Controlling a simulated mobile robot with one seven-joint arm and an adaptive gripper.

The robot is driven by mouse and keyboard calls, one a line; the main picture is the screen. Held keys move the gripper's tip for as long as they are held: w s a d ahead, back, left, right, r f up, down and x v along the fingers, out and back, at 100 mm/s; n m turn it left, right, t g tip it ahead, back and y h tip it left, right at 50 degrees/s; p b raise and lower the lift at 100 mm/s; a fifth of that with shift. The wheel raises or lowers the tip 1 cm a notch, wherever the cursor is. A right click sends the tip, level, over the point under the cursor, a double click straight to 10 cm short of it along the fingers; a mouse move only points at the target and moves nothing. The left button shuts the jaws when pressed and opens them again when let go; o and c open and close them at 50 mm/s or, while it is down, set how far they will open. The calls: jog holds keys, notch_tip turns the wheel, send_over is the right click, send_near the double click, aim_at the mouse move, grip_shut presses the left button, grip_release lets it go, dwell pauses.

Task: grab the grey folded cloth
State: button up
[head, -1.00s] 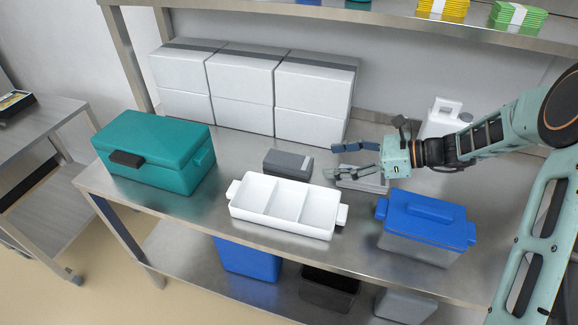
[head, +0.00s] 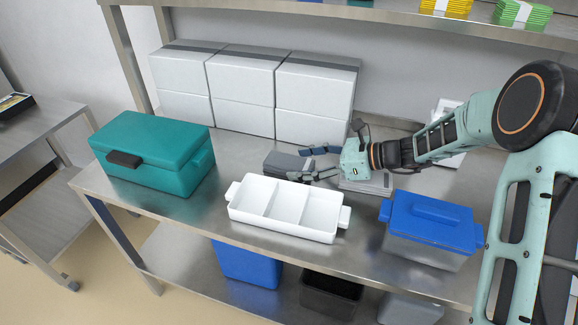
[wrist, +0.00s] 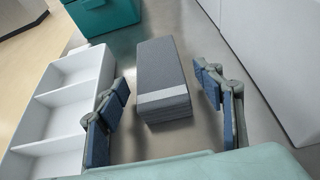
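The grey folded cloth (wrist: 160,75) lies on the steel bench behind the white tray, a dark grey block with a lighter band at its near end. In the head view the cloth (head: 283,165) is partly hidden by my gripper. My gripper (head: 308,163) is open, its fingers pointing left toward the cloth. In the wrist view my gripper (wrist: 162,103) has one finger on each side of the cloth's near end, with gaps on both sides. Nothing is held.
The white compartment tray (head: 232,207) stands close in front of the cloth. White boxes (head: 243,120) line the back. A teal box (head: 150,155) is at the left, a blue-lidded container (head: 432,222) at the right. A flat grey device (head: 372,184) lies behind my gripper.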

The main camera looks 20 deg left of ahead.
jog(key=c, duration=1.1)
jog(key=shift+r, duration=0.15)
jog(key=shift+c, duration=0.2)
